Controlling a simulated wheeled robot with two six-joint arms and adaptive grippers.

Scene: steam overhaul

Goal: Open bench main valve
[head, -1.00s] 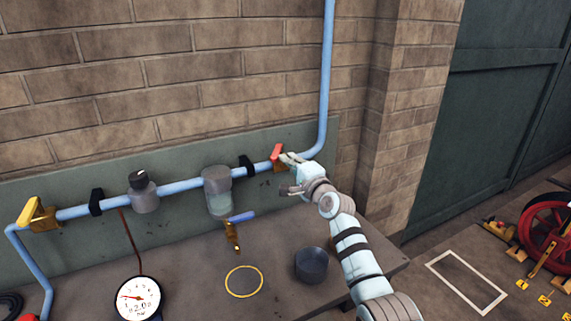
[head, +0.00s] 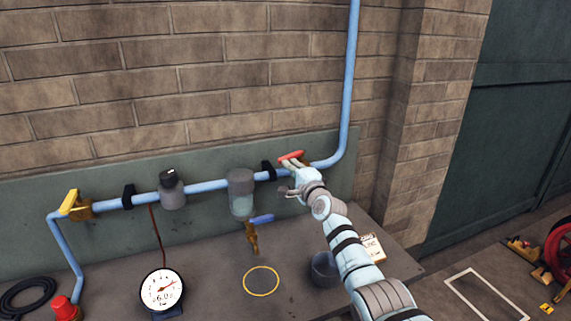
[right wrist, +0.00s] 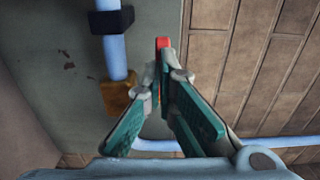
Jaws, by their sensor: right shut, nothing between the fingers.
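The bench main valve with its red lever (head: 291,156) sits at the right end of the blue pipe (head: 208,186). The lever lies roughly along the pipe. My right gripper (head: 287,178) is at this valve, just below the lever. In the right wrist view its fingers (right wrist: 170,78) come together at the tips with nothing held. There the red lever (right wrist: 163,43) shows just beyond the tips, beside the brass valve body (right wrist: 118,92); whether they touch is unclear. The pressure gauge (head: 162,291) on the bench reads about 6.0. My left gripper is out of view.
A yellow-levered valve (head: 70,203) sits at the pipe's left end. A glass bowl (head: 241,192) and a blue-handled drain cock (head: 256,228) hang mid-pipe. A dark cup (head: 323,268) stands under my right arm. The yellow ring (head: 261,268) on the bench is empty.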

